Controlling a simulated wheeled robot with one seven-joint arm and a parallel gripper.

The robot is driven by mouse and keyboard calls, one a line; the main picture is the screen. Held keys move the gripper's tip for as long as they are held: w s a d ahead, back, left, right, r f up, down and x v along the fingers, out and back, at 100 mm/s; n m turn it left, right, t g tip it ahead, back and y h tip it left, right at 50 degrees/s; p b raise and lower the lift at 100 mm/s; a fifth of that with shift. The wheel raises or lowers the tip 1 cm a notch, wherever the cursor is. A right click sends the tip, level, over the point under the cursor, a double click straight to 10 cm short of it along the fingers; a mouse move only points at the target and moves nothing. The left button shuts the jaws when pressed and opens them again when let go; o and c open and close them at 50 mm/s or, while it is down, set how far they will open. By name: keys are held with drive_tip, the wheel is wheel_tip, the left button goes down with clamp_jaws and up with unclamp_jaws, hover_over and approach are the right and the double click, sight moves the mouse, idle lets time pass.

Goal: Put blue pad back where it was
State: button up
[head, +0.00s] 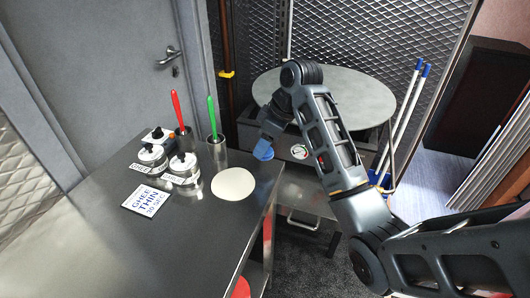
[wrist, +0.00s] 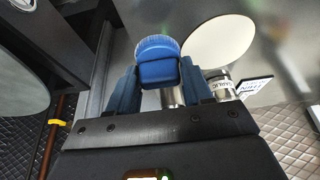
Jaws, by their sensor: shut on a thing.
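My gripper (head: 266,139) is shut on the blue pad (head: 263,151).
A pale flat disc (head: 233,184) lies on the counter near its right edge. A grey round top (head: 365,98) stands behind my arm.

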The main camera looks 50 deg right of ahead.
drive_tip(key=shift+f+p, duration=0.3)
drive_tip(key=shift+f, duration=1.55)
drive_tip(key=shift+f, duration=0.15)
drive_tip(key=o, duration=0.9)
drive_tip(key=shift+v, duration=6.1)
drive_tip(key=shift+w+a, duration=0.1)
drive_tip(key=shift+w, duration=0.05)
